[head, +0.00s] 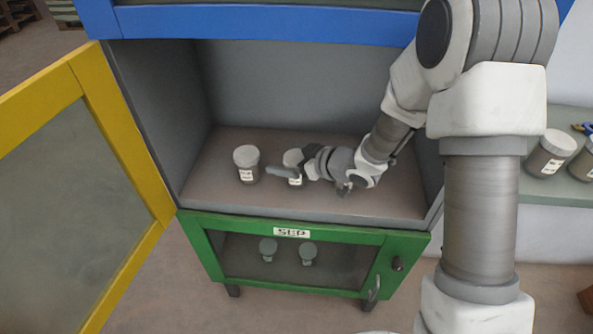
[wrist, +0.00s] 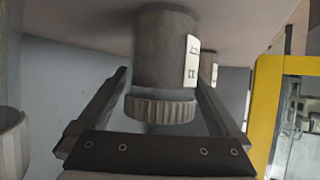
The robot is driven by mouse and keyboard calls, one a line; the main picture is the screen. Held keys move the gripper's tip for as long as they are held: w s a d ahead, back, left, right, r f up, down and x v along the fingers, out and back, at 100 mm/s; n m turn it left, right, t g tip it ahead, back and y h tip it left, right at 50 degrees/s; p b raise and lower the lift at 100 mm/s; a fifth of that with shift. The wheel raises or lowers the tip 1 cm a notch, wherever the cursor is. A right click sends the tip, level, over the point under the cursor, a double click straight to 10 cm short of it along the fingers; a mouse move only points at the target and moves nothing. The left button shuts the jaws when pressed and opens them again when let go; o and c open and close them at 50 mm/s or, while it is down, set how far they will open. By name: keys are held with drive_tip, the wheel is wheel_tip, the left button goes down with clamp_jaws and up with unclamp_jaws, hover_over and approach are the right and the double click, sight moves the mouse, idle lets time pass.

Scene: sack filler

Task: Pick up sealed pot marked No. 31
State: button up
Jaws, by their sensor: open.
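A brown-grey pot with a pale ribbed lid (head: 293,158) stands on the cabinet's middle shelf, partly covered by my gripper (head: 296,172). In the wrist view, which is upside down, this pot (wrist: 165,50) stands between the two open fingers of my gripper (wrist: 160,88), with no grip closed on it. Its white label is turned to the side, and I cannot read the number. A second similar labelled pot (head: 246,165) stands to its left; its number is also too small to read. It shows behind the nearer pot in the wrist view (wrist: 208,68).
The yellow glazed door (head: 88,95) stands open at left. Below, a shut green glazed door (head: 310,280) marked SEP shows two pots behind it. More pots (head: 549,153) stand on a side shelf at right.

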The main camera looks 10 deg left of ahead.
drive_tip(key=shift+c, duration=0.3)
drive_tip(key=c, duration=1.2)
drive_tip(key=shift+c, duration=0.3)
drive_tip(key=shift+r, duration=0.15)
